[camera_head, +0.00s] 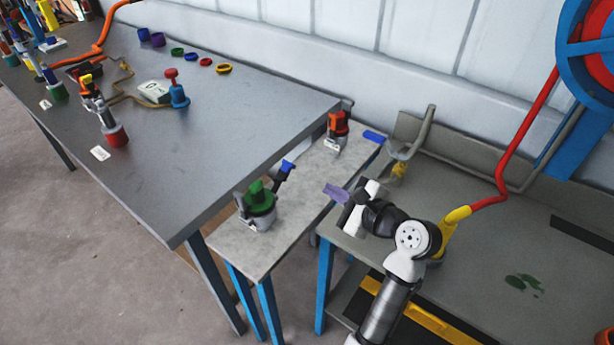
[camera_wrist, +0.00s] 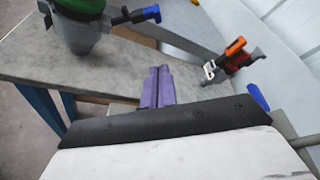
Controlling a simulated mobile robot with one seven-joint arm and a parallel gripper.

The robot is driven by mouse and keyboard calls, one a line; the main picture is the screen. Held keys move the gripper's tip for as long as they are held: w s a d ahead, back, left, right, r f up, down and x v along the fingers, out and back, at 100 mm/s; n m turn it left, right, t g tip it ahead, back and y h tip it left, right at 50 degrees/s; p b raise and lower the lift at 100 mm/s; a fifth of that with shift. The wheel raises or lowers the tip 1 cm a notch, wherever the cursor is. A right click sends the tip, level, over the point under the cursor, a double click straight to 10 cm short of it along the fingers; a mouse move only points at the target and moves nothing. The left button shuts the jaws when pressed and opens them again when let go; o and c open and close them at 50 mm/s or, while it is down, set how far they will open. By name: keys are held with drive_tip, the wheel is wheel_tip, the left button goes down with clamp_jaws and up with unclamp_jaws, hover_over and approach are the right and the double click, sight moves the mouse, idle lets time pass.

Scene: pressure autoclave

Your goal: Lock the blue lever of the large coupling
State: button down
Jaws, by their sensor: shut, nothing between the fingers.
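The large coupling (camera_head: 260,205) has a green top and a grey body and stands on the narrow grey bench. Its blue lever (camera_head: 288,166) sticks out to the upper right on a black arm, angled upward. In the wrist view the coupling (camera_wrist: 88,38) is at the upper left, and its blue lever (camera_wrist: 150,13) points right. My gripper (camera_head: 334,192) has purple fingers, is shut and empty, and is to the right of the coupling, apart from the lever. In the wrist view the closed fingers (camera_wrist: 157,88) lie below the lever, with a gap between.
A smaller orange-topped coupling (camera_head: 338,127) with its own blue lever (camera_head: 374,137) stands at the bench's far end. A large dark table (camera_head: 220,120) with several parts borders the bench on the left. A grey table (camera_head: 480,270) with a bent pipe (camera_head: 425,130) is at right.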

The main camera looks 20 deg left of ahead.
sight(282, 173)
drive_tip(key=p+x, duration=0.1)
drive_tip(key=x, duration=0.8)
drive_tip(key=shift+a+r+p, duration=0.1)
drive_tip(key=shift+p, duration=0.25)
drive_tip(key=s+r+p, duration=0.1)
drive_tip(key=s+a+r, duration=0.1)
drive_tip(key=shift+a+r+p, duration=0.2)
drive_tip(key=shift+r+p, duration=0.15)
drive_tip(key=shift+p, duration=0.05)
drive_tip(key=shift+w, duration=0.1)
